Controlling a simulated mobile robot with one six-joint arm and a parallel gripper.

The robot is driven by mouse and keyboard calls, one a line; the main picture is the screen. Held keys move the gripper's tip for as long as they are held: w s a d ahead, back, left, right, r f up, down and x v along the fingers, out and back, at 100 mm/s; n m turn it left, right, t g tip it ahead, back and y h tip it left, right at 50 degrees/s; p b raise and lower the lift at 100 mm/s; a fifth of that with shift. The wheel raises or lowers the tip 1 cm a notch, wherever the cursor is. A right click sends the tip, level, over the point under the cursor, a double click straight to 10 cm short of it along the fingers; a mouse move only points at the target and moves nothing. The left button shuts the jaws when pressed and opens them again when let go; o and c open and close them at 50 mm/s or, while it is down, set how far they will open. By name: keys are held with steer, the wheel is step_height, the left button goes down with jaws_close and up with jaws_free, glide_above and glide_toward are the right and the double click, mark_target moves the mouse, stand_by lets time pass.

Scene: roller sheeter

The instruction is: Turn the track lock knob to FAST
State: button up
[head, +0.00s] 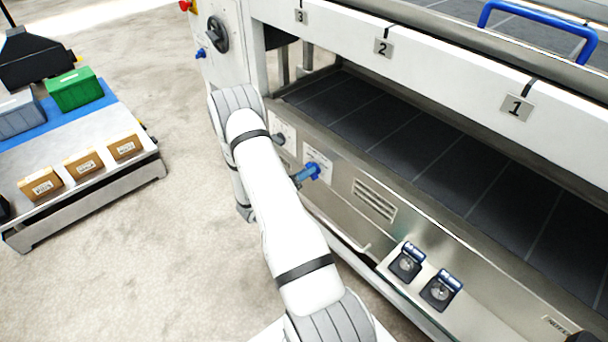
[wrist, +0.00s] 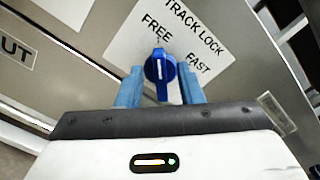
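The track lock knob (wrist: 160,67) is blue with a white line, on a white plate (wrist: 205,22) marked TRACK LOCK, FREE and FAST. In the wrist view FREE is at the knob's upper left and FAST at its right. The white line runs nearly upright in that picture; I cannot tell which word it marks. My gripper (wrist: 160,86) is open, its two light blue fingers on either side of the knob with gaps showing. In the head view the knob (head: 314,170) shows just beyond the fingertips, past my arm.
Another plate ending in "UT" (wrist: 15,52) is at the left of the wrist view. A vent (head: 374,200) and two black switches (head: 406,262) (head: 441,290) lie right of the knob. A cart with boxes (head: 84,163) stands left, with bare floor between.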

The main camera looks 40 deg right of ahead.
jaws_close()
stand_by(0.4)
steer(key=shift+m, duration=0.4)
steer(key=shift+s+f+m+b, duration=0.15)
steer(key=shift+m+b, duration=1.3)
steer(key=shift+m, duration=1.4)
steer(key=shift+s+r+m+b, duration=0.15)
steer(key=shift+m+b, duration=1.25)
steer(key=shift+m, duration=1.4)
steer(key=shift+s+f+m+b, duration=0.1)
steer(key=shift+s+m+b, duration=0.1)
steer(key=shift+m+b, duration=1.95)
steer(key=shift+m+p, duration=0.6)
steer(key=shift+m, duration=0.3)
